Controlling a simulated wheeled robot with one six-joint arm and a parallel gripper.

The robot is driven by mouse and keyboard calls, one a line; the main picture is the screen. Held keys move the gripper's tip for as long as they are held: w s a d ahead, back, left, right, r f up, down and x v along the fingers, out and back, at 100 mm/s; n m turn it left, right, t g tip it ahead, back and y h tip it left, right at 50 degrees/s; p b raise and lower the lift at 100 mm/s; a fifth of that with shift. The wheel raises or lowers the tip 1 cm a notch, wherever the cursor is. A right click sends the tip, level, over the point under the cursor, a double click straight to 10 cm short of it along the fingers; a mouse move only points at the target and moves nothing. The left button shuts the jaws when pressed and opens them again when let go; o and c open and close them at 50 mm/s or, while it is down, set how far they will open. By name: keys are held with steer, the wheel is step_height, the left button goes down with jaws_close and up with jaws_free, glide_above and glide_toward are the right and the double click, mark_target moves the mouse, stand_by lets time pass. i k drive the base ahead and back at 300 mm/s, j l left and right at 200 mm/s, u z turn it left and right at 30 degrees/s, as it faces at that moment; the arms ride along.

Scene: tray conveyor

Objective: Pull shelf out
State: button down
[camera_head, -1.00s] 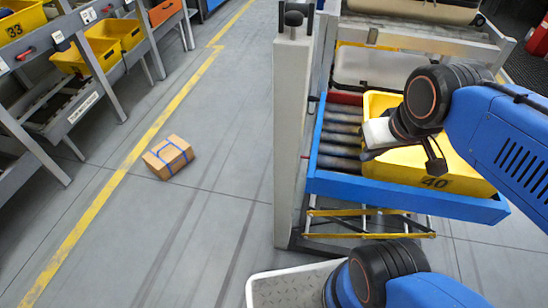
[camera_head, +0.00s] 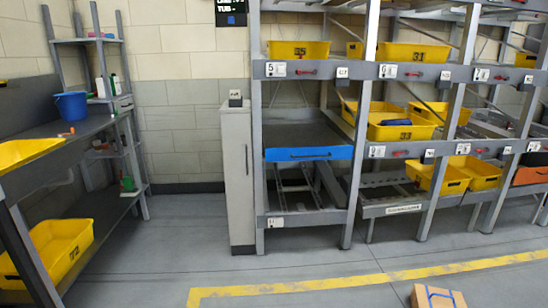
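A pull-out shelf with a blue front (camera_head: 309,153) and a dark handle sits in the left bay of the rack. Its dark flat top looks empty. The shelf appears to be in line with the rack's front posts. I cannot tell which shelf the task means, but this is the only blue-fronted one in view. My gripper and arm are not in view.
A grey cabinet (camera_head: 238,180) stands just left of the rack. Yellow bins (camera_head: 402,131) fill other rack levels. A workbench (camera_head: 95,127) with a blue bucket (camera_head: 71,105) is at left. A cardboard box (camera_head: 437,296) lies on the floor.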

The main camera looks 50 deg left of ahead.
mark_target(306, 139)
steer(key=u, duration=1.55)
steer(key=i+j+u, duration=0.1)
steer(key=i, duration=0.65)
steer(key=i+j+u, duration=0.15)
steer(key=i, duration=0.65)
